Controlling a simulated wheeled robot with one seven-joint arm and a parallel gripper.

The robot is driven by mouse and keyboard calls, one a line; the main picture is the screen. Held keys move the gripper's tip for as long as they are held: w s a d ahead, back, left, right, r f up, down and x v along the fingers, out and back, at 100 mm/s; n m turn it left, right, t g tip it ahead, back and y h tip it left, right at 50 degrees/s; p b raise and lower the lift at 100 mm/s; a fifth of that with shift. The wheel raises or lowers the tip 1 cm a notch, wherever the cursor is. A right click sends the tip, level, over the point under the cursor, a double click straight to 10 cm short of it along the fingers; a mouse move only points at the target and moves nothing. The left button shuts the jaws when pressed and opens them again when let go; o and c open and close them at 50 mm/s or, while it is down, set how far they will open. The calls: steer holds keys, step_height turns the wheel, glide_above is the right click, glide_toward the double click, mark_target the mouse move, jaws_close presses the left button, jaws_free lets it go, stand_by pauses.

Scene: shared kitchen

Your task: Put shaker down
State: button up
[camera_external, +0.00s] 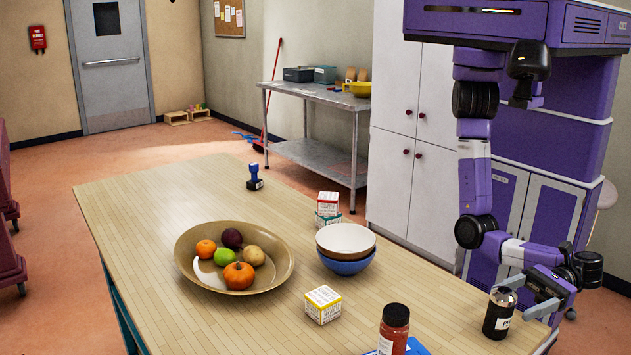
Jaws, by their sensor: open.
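The shaker (497,316) is a dark cylinder with a silver top and a white label. It stands upright at the right edge of the wooden table (150,215) and looks to be resting on it. My gripper (518,298) is open beside the shaker's upper part, coming from the right. One finger reaches behind the silver top and the other lies along the shaker's right side. Whether either finger touches it I cannot tell.
Stacked bowls (346,241), small stacked boxes (328,204), a wide fruit bowl (189,262) and a stamp (254,178) are farther off. Table between box and shaker is partly clear.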

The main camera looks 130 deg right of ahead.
mark_target(492, 308)
steer(key=x, duration=0.7)
steer(key=shift+d+p, duration=0.25)
steer(key=shift+p, duration=0.15)
jaws_close()
steer(key=shift+r, duration=0.1)
step_height(492, 308, up, 20)
steer(key=p, duration=0.1)
steer(key=a+r+n+y, duration=0.2)
steer(key=a+y, duration=0.2)
steer(key=a, duration=0.1)
steer(key=s+a+f+n+g+y, duration=0.3)
steer(key=s+a+f+n+y, duration=0.6)
steer(key=s+f+y, duration=0.3)
steer(key=shift+s+a+f+g, duration=0.35)
steer(key=shift+s+f, duration=0.15)
steer(key=shift+f, duration=0.35)
